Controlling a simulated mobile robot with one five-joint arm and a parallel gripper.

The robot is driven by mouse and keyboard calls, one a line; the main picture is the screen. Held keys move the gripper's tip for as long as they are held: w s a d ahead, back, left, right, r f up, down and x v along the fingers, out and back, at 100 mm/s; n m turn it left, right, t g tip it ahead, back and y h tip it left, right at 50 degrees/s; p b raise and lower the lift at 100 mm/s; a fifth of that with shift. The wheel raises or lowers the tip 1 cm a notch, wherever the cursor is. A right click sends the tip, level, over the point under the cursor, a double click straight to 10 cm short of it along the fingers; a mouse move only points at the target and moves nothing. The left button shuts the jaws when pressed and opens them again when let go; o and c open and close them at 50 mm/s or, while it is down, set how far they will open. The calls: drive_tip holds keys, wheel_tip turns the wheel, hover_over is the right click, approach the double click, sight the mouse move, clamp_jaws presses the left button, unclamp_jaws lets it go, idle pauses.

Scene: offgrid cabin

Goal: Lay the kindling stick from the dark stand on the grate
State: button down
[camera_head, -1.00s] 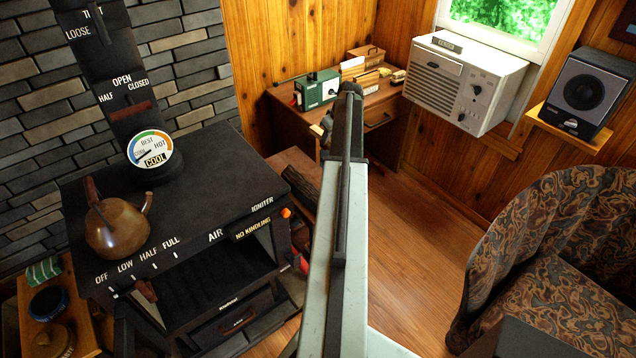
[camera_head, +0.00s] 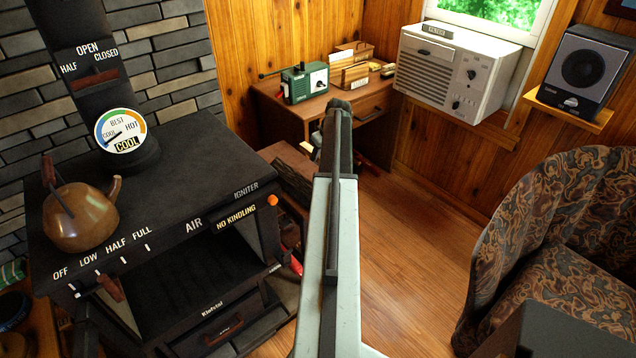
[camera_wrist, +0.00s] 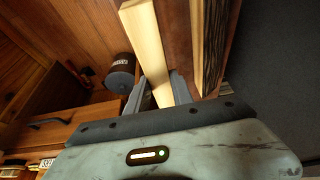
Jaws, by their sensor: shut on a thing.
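In the wrist view my gripper (camera_wrist: 158,88) is shut on a pale, square-cut kindling stick (camera_wrist: 149,45), which extends away beyond the fingers. In the head view my arm reaches forward over the floor, right of the stove; its dark end (camera_head: 337,115) hides the fingers and stick. The black stove (camera_head: 180,190) stands at left, its firebox (camera_head: 190,275) open at the front and dark inside. I cannot make out the grate clearly. I cannot identify the dark stand.
A copper kettle (camera_head: 82,215) sits on the stove top. A bark-covered log (camera_head: 293,180) lies beside the stove and also shows near the stick in the wrist view (camera_wrist: 218,45). A desk (camera_head: 325,110) stands behind; a patterned armchair (camera_head: 555,240) is at right. Floor between is clear.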

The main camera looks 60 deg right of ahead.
wheel_tip(320, 180, down, 10)
drive_tip(key=b, duration=0.8)
drive_tip(key=shift+r, duration=0.4)
drive_tip(key=shift+f, duration=0.15)
drive_tip(key=c, duration=1.1)
unclamp_jaws()
drive_tip(key=shift+r+p, duration=0.35)
drive_tip(key=shift+r, duration=0.15)
drive_tip(key=p+v, duration=1)
drive_tip(key=v, duration=0.1)
drive_tip(key=shift+s+a+r+p, duration=0.1)
drive_tip(key=shift+r+p, duration=0.2)
drive_tip(key=shift+p, duration=0.05)
drive_tip(key=shift+f, duration=0.1)
